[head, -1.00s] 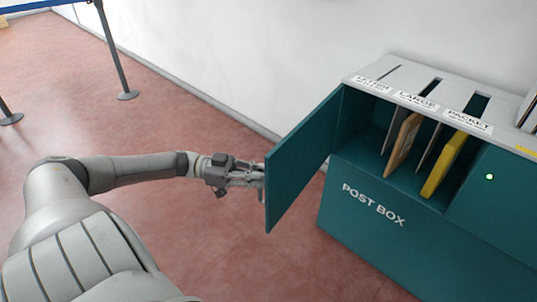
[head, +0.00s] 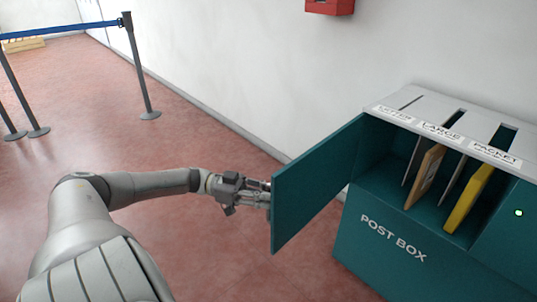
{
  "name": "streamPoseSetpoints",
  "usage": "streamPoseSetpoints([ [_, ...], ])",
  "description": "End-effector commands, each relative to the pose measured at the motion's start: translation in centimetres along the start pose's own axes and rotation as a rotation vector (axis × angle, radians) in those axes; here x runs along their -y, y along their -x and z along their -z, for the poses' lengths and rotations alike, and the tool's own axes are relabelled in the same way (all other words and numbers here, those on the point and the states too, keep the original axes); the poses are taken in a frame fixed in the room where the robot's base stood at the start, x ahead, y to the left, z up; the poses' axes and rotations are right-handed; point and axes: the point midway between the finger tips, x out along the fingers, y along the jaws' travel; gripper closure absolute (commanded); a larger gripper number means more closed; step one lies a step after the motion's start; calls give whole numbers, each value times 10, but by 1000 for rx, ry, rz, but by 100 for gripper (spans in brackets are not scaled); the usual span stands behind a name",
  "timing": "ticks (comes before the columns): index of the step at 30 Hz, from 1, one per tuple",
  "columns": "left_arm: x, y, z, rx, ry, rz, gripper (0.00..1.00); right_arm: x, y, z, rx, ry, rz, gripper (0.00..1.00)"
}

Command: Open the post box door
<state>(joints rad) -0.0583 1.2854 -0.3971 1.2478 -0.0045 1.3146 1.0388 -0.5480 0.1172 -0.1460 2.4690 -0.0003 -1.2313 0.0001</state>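The teal post box (head: 380,245) stands at the right in the head view. Its door (head: 318,184) is hinged at the left of the opening and stands wide open, swung out toward the left. Inside the compartment are a brown parcel (head: 424,177), a yellow parcel (head: 468,199) and thin upright dividers. My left gripper (head: 264,195) is at the door's free edge. Its fingertips are partly hidden by the door, so I cannot tell whether they grip it. My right gripper is not in view.
The box top has slots with labels (head: 441,131). A green light (head: 519,213) glows on its right panel. A red box (head: 330,6) hangs on the white wall. Barrier posts (head: 140,70) with a blue belt stand far left. The red floor between is clear.

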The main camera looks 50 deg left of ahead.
Motion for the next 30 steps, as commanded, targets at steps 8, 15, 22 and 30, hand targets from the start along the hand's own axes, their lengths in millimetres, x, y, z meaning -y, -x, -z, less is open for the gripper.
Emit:
streamPoseSetpoints([
  [8, 0, 0, 0, 0, -1, 0, 66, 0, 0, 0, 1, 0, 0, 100],
  [15, 0, 10, -1, 2, -1, 1, 66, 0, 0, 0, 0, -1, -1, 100],
  [22, 0, 54, -1, 3, 0, 4, 66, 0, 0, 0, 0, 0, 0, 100],
  [30, 1, 100, 0, 0, -2, 3, 66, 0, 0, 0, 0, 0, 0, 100],
])
